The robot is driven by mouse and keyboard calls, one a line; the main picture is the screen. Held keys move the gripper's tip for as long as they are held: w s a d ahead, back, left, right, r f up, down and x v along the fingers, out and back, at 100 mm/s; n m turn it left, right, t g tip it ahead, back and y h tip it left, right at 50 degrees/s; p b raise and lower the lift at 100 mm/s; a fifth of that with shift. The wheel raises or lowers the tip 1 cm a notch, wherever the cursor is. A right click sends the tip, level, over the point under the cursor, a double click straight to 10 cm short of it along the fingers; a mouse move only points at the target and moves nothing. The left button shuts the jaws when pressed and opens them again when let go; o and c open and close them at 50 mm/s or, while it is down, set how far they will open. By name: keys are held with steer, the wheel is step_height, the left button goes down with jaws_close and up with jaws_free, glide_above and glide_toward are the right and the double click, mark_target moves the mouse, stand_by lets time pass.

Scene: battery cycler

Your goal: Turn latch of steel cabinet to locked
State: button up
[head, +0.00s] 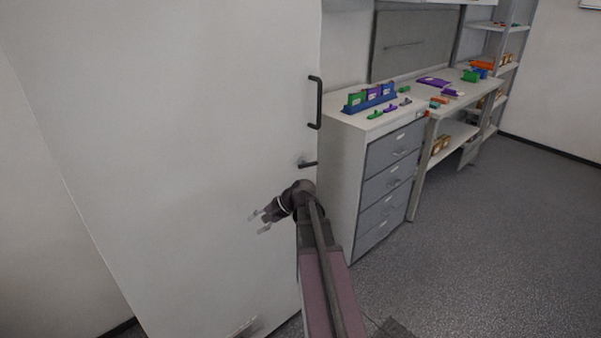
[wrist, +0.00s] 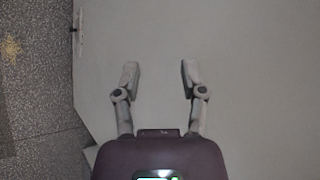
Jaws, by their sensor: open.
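The steel cabinet (head: 190,110) is a tall pale block filling the left of the head view. Its latch (head: 307,163) is a small grey-and-dark lever near the door's right edge, below the black bar handle (head: 315,102). The lever lies roughly level, its end pointing right. My gripper (head: 258,222) is open and empty, below and left of the latch, in front of the door. In the wrist view, my gripper (wrist: 159,76) has its fingers apart with only a plain pale surface behind them. A small fitting (wrist: 76,28) shows at that surface's left edge; I cannot tell which.
A drawer unit (head: 391,180) stands right of the cabinet, with a blue rack (head: 370,103) and small coloured parts on top. A workbench (head: 455,98) and shelving (head: 497,45) stand beyond. The grey floor (head: 500,230) at right is clear.

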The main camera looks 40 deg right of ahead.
steer(key=s+d+r+m+t+h+b, duration=0.1)
steer(key=d+r+m+t, duration=0.15)
steer(key=d, duration=0.35)
steer(key=d+r+m+t+b, duration=0.1)
steer(key=d+r+m+t, duration=0.1)
steer(key=d+t, duration=0.35)
steer(key=m+t+h, duration=0.4)
steer(key=m+h, duration=0.1)
steer(key=h, duration=0.1)
glide_toward(306, 164)
steer(key=s+d, duration=0.1)
steer(key=s+f, duration=0.1)
steer(key=shift+s+d+b, duration=0.25)
steer(key=shift+d+b, duration=0.15)
steer(key=shift+w, duration=0.15)
steer(key=w, duration=0.9)
steer(key=w+a, duration=0.1)
steer(key=w, duration=0.3)
steer(key=shift+w, duration=0.25)
